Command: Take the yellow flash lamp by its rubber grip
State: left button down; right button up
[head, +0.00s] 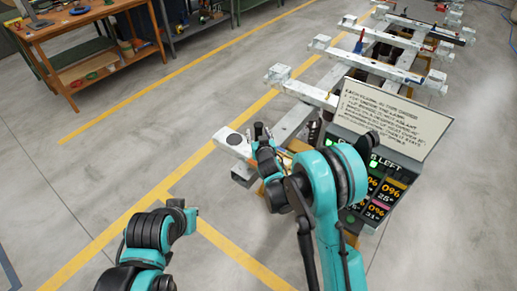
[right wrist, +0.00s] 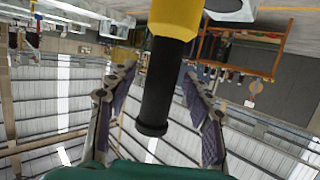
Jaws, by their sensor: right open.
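The yellow flash lamp (right wrist: 176,18) shows at the top of the right wrist view, cut off by the frame edge. Its black rubber grip (right wrist: 160,90) hangs down, slightly tilted, between the two fingers of my right gripper (right wrist: 158,75). The fingers are open, one on each side of the grip, with a visible gap on both sides. In the head view my right gripper (head: 263,132) is over the near end of the white frame; I cannot make out the lamp there.
White metal frame beams (head: 305,92) run toward the back right. A sign board (head: 388,118) and a panel with percent displays (head: 385,187) stand right of my right arm. A wooden workbench (head: 95,45) stands at the upper left. The floor (head: 130,130) between is clear.

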jog(key=shift+s+r, duration=0.1)
jog(key=shift+r, duration=0.05)
jog(key=shift+c, duration=1.3)
grip_shut()
